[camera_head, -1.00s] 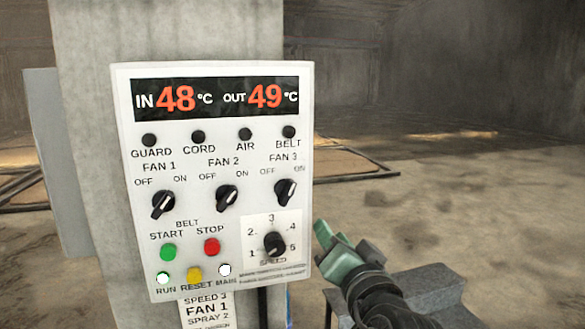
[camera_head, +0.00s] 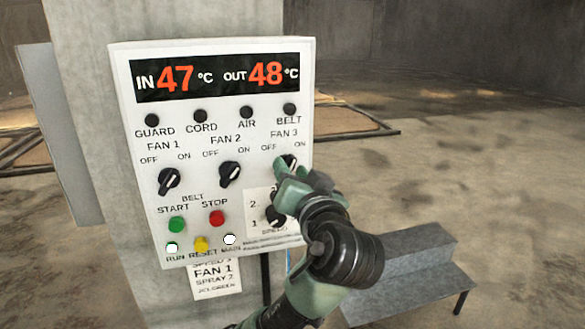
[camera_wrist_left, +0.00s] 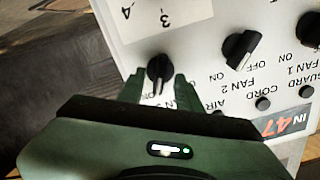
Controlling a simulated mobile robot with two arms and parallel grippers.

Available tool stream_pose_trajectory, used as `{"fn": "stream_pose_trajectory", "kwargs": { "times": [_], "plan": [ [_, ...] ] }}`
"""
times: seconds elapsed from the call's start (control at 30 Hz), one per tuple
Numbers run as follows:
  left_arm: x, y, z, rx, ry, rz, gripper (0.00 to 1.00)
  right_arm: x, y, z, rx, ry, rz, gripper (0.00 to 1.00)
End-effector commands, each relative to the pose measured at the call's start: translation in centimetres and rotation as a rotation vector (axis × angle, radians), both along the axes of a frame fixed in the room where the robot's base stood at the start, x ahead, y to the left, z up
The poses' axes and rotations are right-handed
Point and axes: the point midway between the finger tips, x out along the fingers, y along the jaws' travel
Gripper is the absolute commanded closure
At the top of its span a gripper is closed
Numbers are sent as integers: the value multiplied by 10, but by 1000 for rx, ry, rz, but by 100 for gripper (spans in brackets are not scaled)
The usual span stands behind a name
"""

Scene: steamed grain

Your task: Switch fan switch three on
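The fan 3 switch (camera_head: 290,161) is a black rotary knob at the right of the white control panel (camera_head: 140,150), mostly hidden behind my gripper in the head view. My left gripper (camera_head: 282,172) is at it. In the left wrist view, the open green fingers (camera_wrist_left: 159,84) stand one on each side of the fan 3 knob (camera_wrist_left: 158,68), with small gaps visible. Its white pointer mark lies between the fingers; I cannot tell whether it points to ON or OFF. My right gripper is not in view.
The fan 1 knob (camera_head: 169,181) and fan 2 knob (camera_head: 230,174) point up and right. Below are a green button (camera_head: 177,225), a red button (camera_head: 217,218) and the partly hidden speed dial (camera_head: 273,222). A grey metal step (camera_head: 425,270) stands at right.

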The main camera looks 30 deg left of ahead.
Motion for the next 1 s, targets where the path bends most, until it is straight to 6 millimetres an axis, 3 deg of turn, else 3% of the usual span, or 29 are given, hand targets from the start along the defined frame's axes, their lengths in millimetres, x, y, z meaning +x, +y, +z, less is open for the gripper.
{"fn": "stream_pose_trajectory", "kwargs": {
  "times": [0.13, 0.23, 0.27, 1.0],
  "plan": [
    [0, 0, 0, 0, 0, 0, 68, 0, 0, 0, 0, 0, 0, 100],
    [0, 0, 0, 0, 0, 0, 96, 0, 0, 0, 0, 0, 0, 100],
    [0, 0, 0, 0, 0, 0, 100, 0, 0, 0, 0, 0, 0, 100],
    [1, -1, -1, 159, 186, -1, 100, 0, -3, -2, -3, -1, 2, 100]
  ]
}}
